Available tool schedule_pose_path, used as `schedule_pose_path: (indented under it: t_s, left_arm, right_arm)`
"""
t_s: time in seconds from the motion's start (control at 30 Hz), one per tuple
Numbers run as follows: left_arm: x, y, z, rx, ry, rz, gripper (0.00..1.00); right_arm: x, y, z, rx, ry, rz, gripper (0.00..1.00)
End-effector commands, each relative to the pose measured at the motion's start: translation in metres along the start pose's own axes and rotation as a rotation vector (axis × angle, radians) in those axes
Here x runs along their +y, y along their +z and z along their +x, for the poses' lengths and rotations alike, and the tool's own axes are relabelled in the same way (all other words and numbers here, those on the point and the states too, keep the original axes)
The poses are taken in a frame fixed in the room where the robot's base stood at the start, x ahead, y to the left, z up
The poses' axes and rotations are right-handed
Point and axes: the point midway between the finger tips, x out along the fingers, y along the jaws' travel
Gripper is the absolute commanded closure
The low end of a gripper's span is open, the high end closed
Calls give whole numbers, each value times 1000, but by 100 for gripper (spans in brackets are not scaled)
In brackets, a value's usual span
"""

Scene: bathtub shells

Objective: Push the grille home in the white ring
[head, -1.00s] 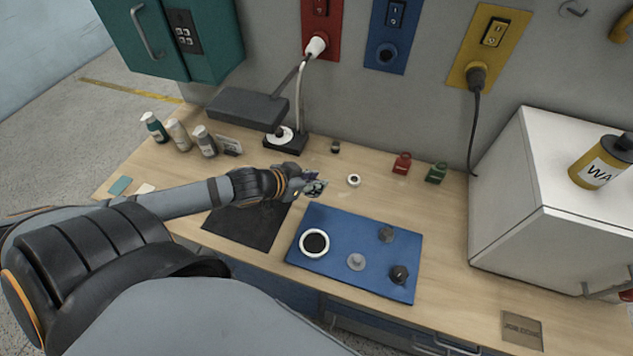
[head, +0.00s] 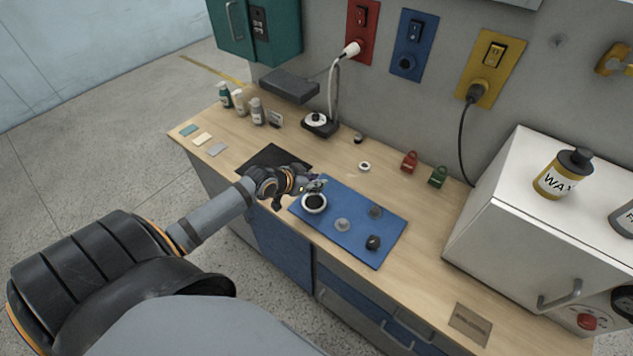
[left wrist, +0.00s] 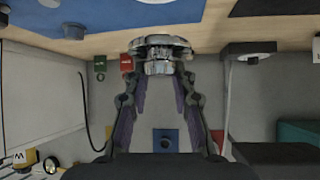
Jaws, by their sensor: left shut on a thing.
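The white ring (head: 314,203) with a dark centre lies on the left part of the blue mat (head: 375,246). My left gripper (head: 315,185) is at the ring's back edge in the head view, apparently above it. In the left wrist view my left gripper (left wrist: 160,70) is shut on a round, shiny metal grille (left wrist: 160,43), held across its fingertips. The grille is too small to make out clearly in the head view. The grille and the ring look apart, but the exact gap cannot be told. My right gripper is not in view.
A dark mat (head: 270,157) is behind the arm. A white cabinet (head: 500,220) bounds the right.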

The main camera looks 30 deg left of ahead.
Motion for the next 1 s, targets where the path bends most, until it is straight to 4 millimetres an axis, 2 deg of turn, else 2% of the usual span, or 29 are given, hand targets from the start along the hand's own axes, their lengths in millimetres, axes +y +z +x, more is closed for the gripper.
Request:
schedule_pose_path:
  t_s: [0.1,0.17,0.3,0.53,0.67,0.8,1.0]
  left_arm:
    - [0,0,0,0,1,0,100]
    - [0,0,-1,0,3,0,100]
    - [0,6,4,0,5,1,100]
    - [0,24,18,0,4,-1,100]
    - [0,35,27,0,4,0,100]
    - [0,44,34,0,4,1,100]
    - [0,46,35,0,4,1,100]
  right_arm:
    - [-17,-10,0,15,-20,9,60]
    - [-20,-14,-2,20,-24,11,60]
    - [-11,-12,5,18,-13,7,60]
    - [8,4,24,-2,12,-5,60]
    - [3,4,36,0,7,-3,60]
    - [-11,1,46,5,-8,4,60]
    - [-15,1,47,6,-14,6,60]
